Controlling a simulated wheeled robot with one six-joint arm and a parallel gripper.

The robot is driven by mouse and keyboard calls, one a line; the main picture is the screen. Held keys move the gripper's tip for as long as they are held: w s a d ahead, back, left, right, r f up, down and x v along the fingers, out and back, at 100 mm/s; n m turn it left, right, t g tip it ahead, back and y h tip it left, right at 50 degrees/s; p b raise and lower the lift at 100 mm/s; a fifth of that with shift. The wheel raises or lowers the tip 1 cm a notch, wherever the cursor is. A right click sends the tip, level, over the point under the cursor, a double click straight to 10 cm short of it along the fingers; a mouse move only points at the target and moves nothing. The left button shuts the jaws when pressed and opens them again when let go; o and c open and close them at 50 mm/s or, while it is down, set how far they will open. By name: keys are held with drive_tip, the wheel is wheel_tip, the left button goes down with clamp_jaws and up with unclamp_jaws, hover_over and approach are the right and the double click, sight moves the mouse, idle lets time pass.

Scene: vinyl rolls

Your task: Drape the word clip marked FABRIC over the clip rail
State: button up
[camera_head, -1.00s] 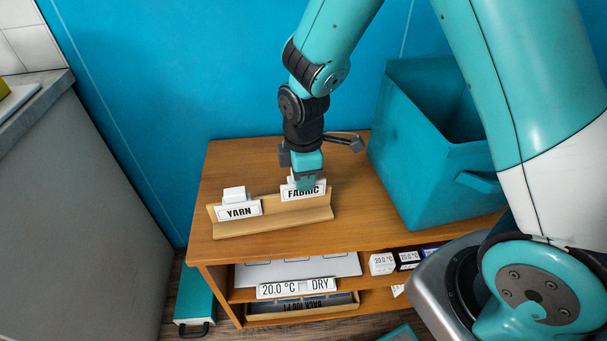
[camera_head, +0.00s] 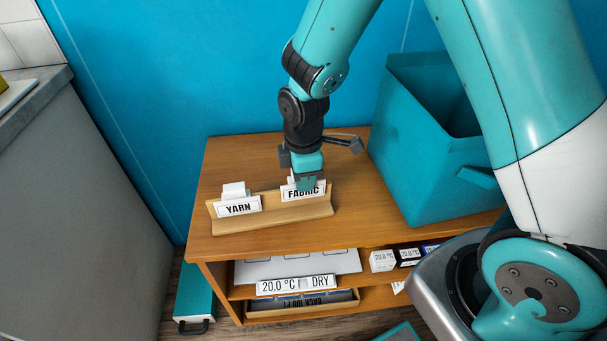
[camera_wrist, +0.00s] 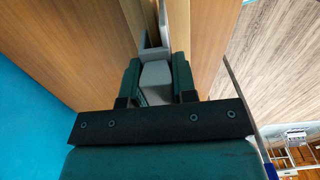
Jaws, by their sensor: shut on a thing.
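The white word clip marked FABRIC (camera_head: 303,194) is at the right end of a light wooden rack (camera_head: 272,217) on the brown shelf unit. My gripper (camera_head: 307,182) is above it, pointing down, and is shut on it. In the wrist view, my gripper (camera_wrist: 157,75) has its two dark green fingers on either side of the clip's pale grey top (camera_wrist: 155,77). The fingers hide part of the clip. A second white clip marked YARN (camera_head: 237,207) sits at the left end of the rack. I cannot pick out a separate clip rail.
A large teal bin (camera_head: 425,150) stands on the right of the shelf top. A grey cabinet (camera_head: 80,200) stands at left. The shelf top behind the rack is clear.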

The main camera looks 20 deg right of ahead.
drive_tip(key=shift+f+b, duration=0.35)
drive_tip(key=shift+f, duration=0.4)
drive_tip(key=o, duration=1)
drive_tip(key=shift+r, duration=0.15)
wheel_tip(320, 180, up, 7)
drive_tip(key=p, duration=0.6)
drive_tip(key=shift+p, duration=0.35)
